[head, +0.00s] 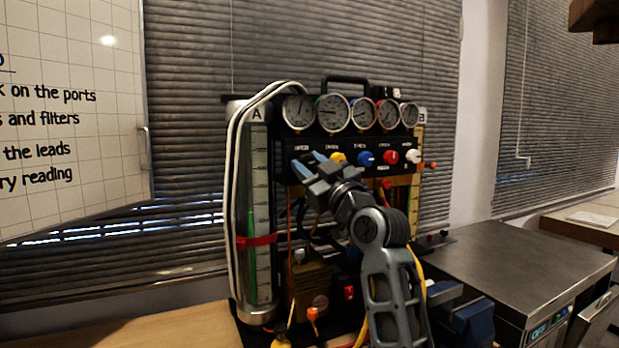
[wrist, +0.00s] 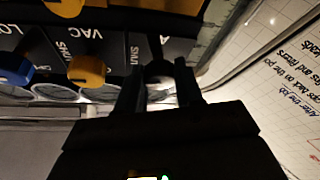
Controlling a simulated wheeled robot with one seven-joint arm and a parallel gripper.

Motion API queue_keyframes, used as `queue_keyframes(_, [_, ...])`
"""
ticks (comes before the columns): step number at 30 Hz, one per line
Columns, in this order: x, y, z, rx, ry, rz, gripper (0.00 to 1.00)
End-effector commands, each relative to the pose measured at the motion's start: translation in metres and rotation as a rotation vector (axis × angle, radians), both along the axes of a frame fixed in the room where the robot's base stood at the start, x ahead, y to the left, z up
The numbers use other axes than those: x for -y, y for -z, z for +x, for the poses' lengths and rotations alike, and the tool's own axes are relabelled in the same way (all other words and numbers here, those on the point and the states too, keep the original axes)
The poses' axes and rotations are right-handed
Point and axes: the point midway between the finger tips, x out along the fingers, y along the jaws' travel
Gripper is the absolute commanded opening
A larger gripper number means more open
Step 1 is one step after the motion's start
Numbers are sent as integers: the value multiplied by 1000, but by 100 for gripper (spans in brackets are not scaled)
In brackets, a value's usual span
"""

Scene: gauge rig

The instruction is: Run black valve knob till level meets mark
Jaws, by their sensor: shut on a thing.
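The gauge rig's black panel (head: 433,143) carries a row of knobs. My gripper (head: 309,162) is at the panel's left end, left of the yellow knob (head: 338,158). In the wrist view my gripper (wrist: 159,72) is shut on a dark knob, the black valve knob (wrist: 158,70), between its fingertips. In the head view the fingers hide this knob. Sight tube A (head: 258,170) stands at the left, with a red mark band (head: 256,241) around it. A green strip (head: 252,260) in it seems to reach somewhat above the band. Tube B (head: 415,190) at the right is partly hidden and holds yellowish liquid.
Blue (head: 366,158), red (head: 390,157) and white (head: 413,156) knobs sit right of the yellow one. Several round gauges (head: 333,112) line the top. Hoses and cables run below, close to my arm. A metal-topped unit (head: 510,260) stands at the right.

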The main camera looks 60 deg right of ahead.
Motion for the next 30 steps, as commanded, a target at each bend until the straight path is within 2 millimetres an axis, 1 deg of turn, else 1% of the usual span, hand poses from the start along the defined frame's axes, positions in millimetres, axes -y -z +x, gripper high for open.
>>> queue_keyframes(1, [1,4,-1,-18,2,-36,5])
queue_keyframes(2, [1,5,-2,-33,3,-58,5])
queue_keyframes(30, [3,-3,-2,-538,2,-797,5])
